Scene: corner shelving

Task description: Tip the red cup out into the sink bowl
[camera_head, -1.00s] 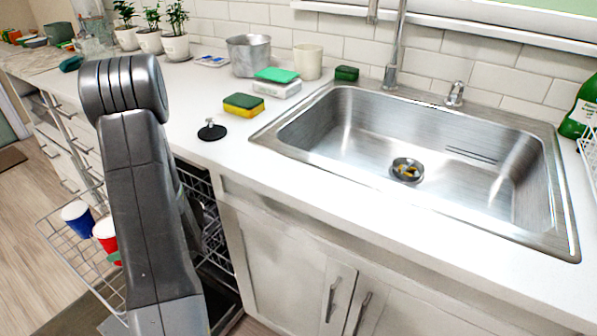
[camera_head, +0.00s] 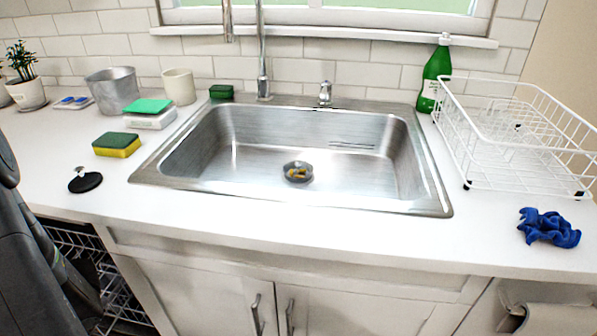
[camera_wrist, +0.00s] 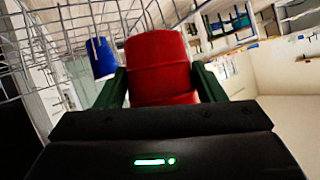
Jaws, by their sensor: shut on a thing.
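The red cup (camera_wrist: 160,62) is between the two green fingers of my gripper (camera_wrist: 160,88) in the wrist view, and the gripper is shut on it. What is inside the cup cannot be seen. The sink bowl (camera_head: 255,160) is in the middle of the head view, a steel basin with a drain (camera_head: 297,172) that has something yellow in it. My gripper and the red cup are out of the head view; only part of my arm shows at its left edge.
A blue cup (camera_wrist: 101,58) stands by the wire rack (camera_wrist: 62,30) close to the red cup. Around the sink are a sponge (camera_head: 117,145), a black stopper (camera_head: 85,182), a green bottle (camera_head: 433,80), a white dish rack (camera_head: 500,185) and a blue cloth (camera_head: 548,228). The counter front is clear.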

